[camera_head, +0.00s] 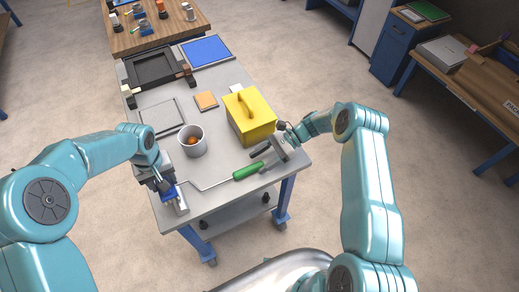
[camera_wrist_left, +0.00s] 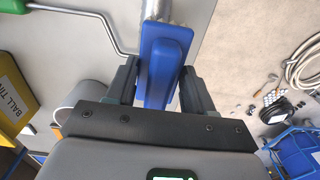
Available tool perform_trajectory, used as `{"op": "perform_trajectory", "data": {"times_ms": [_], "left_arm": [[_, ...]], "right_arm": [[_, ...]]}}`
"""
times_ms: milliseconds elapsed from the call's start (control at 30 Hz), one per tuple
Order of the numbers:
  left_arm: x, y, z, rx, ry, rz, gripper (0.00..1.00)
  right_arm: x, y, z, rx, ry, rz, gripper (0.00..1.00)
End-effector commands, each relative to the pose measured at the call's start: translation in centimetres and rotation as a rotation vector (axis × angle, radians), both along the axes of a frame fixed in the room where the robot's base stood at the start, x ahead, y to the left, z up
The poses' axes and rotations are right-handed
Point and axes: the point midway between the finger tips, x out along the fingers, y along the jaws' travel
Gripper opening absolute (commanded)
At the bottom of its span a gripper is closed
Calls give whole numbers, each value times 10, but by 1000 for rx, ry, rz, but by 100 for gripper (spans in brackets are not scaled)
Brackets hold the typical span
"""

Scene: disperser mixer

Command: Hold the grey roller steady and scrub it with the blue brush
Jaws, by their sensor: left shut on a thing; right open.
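The grey roller (camera_head: 182,205) lies at the table's near left corner. Its bent wire leads right to a green handle (camera_head: 247,171). In the left wrist view the roller (camera_wrist_left: 157,11) shows beyond the brush, partly covered by it. My left gripper (camera_head: 166,184) is shut on the blue brush (camera_wrist_left: 165,52), whose body sits between the fingers. The brush overlaps the roller's end in that view; I cannot tell whether they touch. My right gripper (camera_head: 266,156) is open and empty at the outer end of the green handle.
A yellow box (camera_head: 250,117) stands close behind my right gripper. A grey can (camera_head: 192,142) with something orange inside stands behind the wire. A grey tray (camera_head: 162,117), an orange-brown pad (camera_head: 206,101) and a black frame (camera_head: 154,69) lie further back. The table's front edge is close to the roller.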

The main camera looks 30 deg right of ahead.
Motion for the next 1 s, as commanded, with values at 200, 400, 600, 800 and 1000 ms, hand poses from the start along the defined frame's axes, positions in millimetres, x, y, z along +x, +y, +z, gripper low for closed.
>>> {"op": "perform_trajectory", "data": {"times_ms": [200, 400, 600, 800, 1000], "left_arm": [[0, 0, 0, 0, 0, 0, 20], [0, 0, 0, 0, 0, 0, 20], [0, 0, 0, 0, 0, 0, 20], [0, 0, 0, 0, 0, 0, 20], [0, 0, 0, 0, 0, 0, 20]], "right_arm": [[0, 30, -12, 1, 1, 2, 60], [0, 39, -16, 0, 1, 0, 60], [0, 39, -16, -1, 1, 0, 60], [0, 39, -16, -1, 0, 0, 1], [0, 39, -16, -1, 0, 0, 5]]}}
